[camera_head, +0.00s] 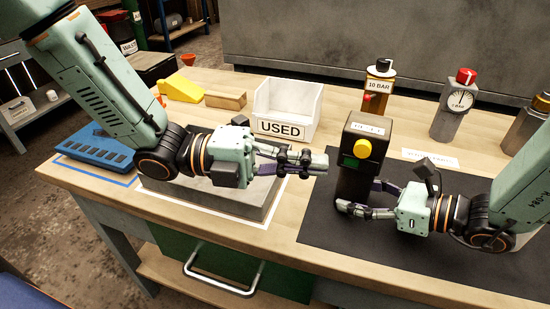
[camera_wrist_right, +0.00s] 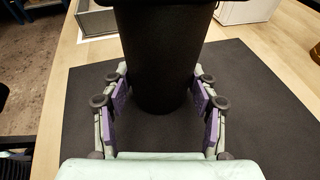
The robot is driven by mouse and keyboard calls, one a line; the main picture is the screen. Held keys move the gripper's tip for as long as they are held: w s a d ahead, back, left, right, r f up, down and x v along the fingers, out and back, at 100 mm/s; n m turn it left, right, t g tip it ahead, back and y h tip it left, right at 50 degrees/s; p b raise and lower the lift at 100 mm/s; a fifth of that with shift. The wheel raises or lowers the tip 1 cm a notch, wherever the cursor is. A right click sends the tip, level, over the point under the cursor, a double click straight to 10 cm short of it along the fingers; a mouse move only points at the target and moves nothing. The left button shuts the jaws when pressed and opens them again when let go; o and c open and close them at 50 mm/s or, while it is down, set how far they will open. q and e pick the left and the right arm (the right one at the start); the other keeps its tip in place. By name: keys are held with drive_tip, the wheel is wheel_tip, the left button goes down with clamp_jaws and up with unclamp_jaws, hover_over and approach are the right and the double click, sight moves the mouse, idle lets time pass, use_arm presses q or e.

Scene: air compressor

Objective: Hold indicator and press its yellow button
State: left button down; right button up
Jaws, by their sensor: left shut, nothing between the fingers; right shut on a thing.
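The indicator (camera_head: 352,180) is a dark upright block with a yellow button (camera_head: 363,148) near its top and a small greenish display below the button. It stands on the black mat. My right gripper (camera_head: 359,209) is shut on its lower part from the right. In the right wrist view the dark body of the indicator (camera_wrist_right: 165,60) sits between the purple finger pads of my right gripper (camera_wrist_right: 160,105). My left gripper (camera_head: 322,161) is shut and empty, just left of the indicator and near the height of the button. It appears apart from the button.
A white bin marked USED (camera_head: 310,130) stands behind my left gripper. A 10 BAR device (camera_head: 378,88) and a gauge block (camera_head: 452,112) stand at the back. The black mat (camera_head: 320,240) is clear in front.

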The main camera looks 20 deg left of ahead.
use_arm(q)
drive_tip(key=shift+s+a, duration=0.2)
drive_tip(key=shift+a, duration=1)
drive_tip(key=shift+s+a, duration=0.2)
drive_tip(key=shift+a, duration=0.95)
use_arm(e)
drive_tip(key=shift+w, duration=0.1)
drive_tip(key=o, duration=1.1)
drive_tip(key=shift+v, duration=6)
drive_tip(key=shift+a, duration=0.1)
